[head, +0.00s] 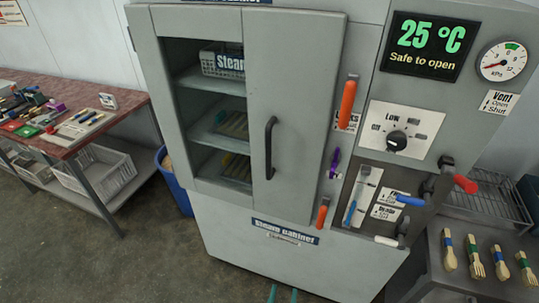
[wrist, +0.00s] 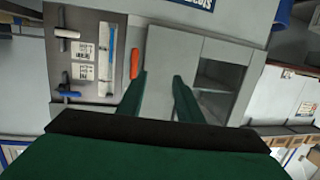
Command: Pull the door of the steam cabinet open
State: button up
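The grey steam cabinet (head: 295,240) fills the middle of the head view. Its grey door panel (head: 300,90) carries a dark upright bar handle (head: 270,147). Left of the panel, shelves show inside; I cannot tell whether through glass or an opening. In the wrist view the cabinet appears upside down, with the shelved part (wrist: 215,75) right of the fingers. My gripper (wrist: 161,77) has two green fingers standing apart with nothing between them. Its tips (head: 282,296) just show at the bottom of the head view, below the handle and apart from it.
An orange lever (head: 347,102) and a control panel (head: 400,130) are right of the door; the display reads 25 °C, "Safe to open". A red workbench (head: 70,125) and blue bin (head: 172,180) stand left. A table with wooden utensils (head: 475,257) is right. Floor at lower left is clear.

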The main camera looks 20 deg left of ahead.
jog(key=w+a+r+t+y, duration=0.1)
jog(key=w+a+r, duration=0.5)
jog(key=w+r, duration=0.45)
send_near(268, 156)
jog(key=shift+t, duration=0.4)
jog(key=w, duration=0.3)
jog(key=w+a, duration=0.1)
jog(key=w, duration=0.3)
jog(key=w+a, duration=0.1)
jog(key=w, duration=0.2)
jog(key=shift+w+f, duration=0.2)
jog(key=shift+f, duration=0.15)
grip_shut()
